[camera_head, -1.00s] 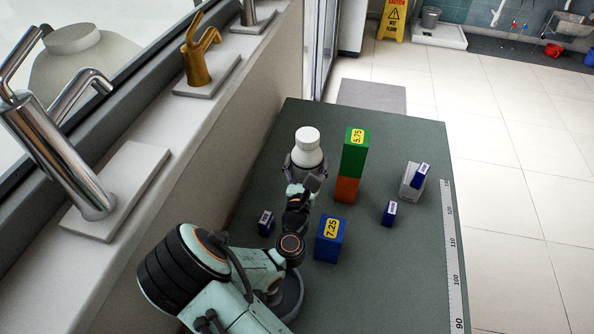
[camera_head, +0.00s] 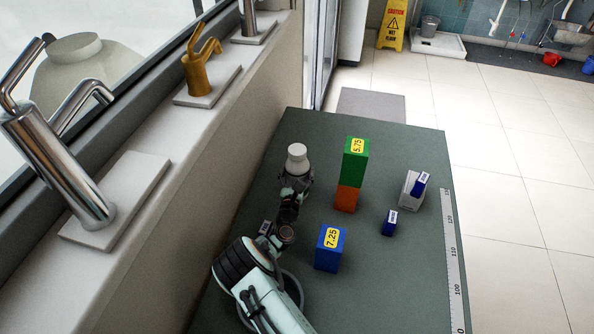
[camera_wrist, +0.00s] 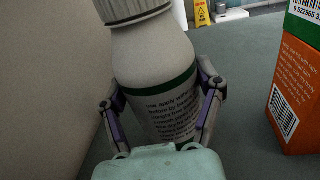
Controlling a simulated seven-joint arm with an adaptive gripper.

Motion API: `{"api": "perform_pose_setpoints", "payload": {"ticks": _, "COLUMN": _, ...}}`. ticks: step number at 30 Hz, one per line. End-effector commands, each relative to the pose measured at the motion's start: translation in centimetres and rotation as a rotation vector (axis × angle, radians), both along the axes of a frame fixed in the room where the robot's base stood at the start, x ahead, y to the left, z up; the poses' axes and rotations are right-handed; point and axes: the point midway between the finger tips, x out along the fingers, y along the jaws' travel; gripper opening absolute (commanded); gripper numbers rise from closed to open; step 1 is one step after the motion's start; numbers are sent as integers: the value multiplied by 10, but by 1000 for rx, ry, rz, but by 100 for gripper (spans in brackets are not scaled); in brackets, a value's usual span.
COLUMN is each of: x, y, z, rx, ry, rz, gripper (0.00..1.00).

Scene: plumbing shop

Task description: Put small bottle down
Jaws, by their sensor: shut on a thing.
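The small bottle (camera_head: 297,158) is white with a white cap and stands about upright at the left side of the dark table, left of the stacked boxes. In the wrist view the bottle (camera_wrist: 150,62) shows a printed label with a green band. My gripper (camera_head: 296,184) is shut on the bottle, with one finger on each side of its label in the wrist view (camera_wrist: 164,112). The bottle's base is hidden behind the gripper, so I cannot tell whether it touches the table.
A green box (camera_head: 355,166) sits on an orange box (camera_head: 346,198) just right of the bottle. A blue box (camera_head: 330,250) stands nearer. The wall and sill (camera_head: 232,130) run along the left.

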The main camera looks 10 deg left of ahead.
Motion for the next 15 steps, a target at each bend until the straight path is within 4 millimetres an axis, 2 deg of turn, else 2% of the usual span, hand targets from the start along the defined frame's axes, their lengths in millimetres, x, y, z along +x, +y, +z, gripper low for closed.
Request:
{"api": "perform_pose_setpoints", "payload": {"ticks": 9, "x": 0, "y": 1, "z": -1, "rx": -1, "ry": -5, "rz": 1, "gripper": 27}}
{"api": "perform_pose_setpoints", "payload": {"ticks": 10, "x": 0, "y": 0, "z": -2, "rx": 0, "ry": -1, "rz": 1, "gripper": 74}}
{"api": "perform_pose_setpoints", "payload": {"ticks": 12, "x": 0, "y": 0, "z": -2, "rx": 0, "ry": -1, "rz": 1, "gripper": 94}}
{"api": "perform_pose_setpoints", "payload": {"ticks": 15, "x": 0, "y": 0, "z": -2, "rx": 0, "ry": -1, "rz": 1, "gripper": 94}}
